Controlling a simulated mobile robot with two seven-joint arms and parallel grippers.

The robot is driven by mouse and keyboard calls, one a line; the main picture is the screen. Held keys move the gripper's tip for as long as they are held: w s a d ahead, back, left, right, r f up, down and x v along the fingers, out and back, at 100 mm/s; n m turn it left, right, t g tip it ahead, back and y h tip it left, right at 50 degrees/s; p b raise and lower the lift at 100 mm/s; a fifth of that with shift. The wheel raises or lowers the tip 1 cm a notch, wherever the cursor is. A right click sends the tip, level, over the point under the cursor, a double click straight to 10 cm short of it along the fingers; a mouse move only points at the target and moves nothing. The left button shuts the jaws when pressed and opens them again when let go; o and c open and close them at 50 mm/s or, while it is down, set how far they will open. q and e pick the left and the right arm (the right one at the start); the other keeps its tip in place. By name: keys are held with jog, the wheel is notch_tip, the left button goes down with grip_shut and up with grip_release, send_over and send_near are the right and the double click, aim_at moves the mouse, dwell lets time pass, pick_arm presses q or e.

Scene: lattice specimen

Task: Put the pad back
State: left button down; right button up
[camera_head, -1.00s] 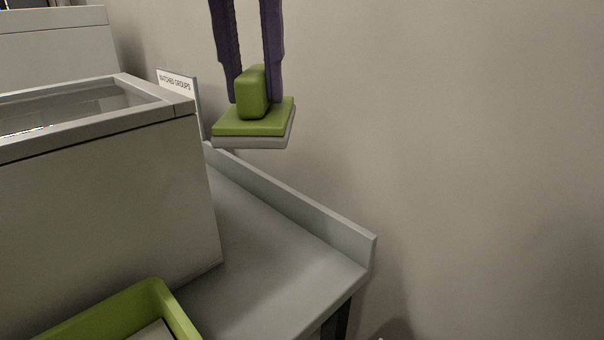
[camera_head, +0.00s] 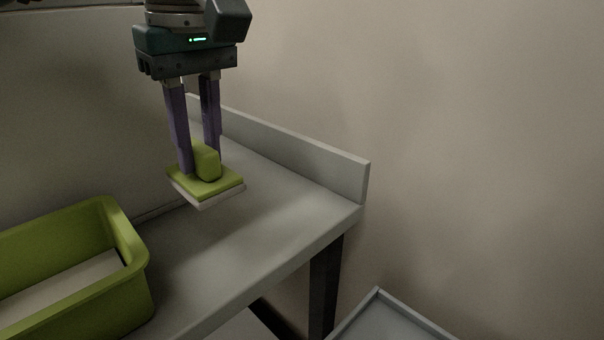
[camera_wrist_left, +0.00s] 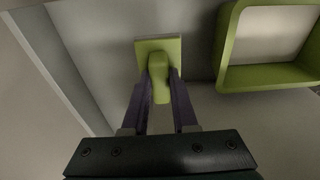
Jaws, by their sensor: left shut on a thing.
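The pad (camera_head: 208,187) is a green square block with a green grip on top and a pale layer underneath. My left gripper (camera_head: 202,170) is shut on the pad's grip, with its two purple fingers on either side. In the left wrist view the pad (camera_wrist_left: 171,45) shows between the fingers. A green open tray (camera_head: 130,240) with a pale floor stands at the lower left, apart from the pad. It also shows in the left wrist view (camera_wrist_left: 268,78). My right gripper is not in view.
The grey bench (camera_head: 235,255) has free surface between the tray and its right end. A large grey box-like body (camera_head: 60,110) stands behind the tray. A grey tray-like surface (camera_head: 390,322) lies lower right.

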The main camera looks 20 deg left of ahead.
aim_at(205, 148)
pick_arm(q)
notch_tip(205, 148, down, 8)
jog(key=shift+r, duration=0.25)
jog(key=shift+f+b, duration=0.2)
jog(key=shift+b, duration=0.2)
jog(key=c, duration=0.7)
grip_release()
jog(key=r, duration=0.4)
jog(key=d+r, duration=0.1)
jog(key=r, duration=0.3)
jog(key=r+p, duration=0.1)
jog(key=r, duration=0.2)
jog(key=shift+s+d+r, duration=0.15)
jog(key=shift+s+r, duration=0.05)
jog(key=shift+r, duration=0.5)
jog(key=shift+d, duration=0.15)
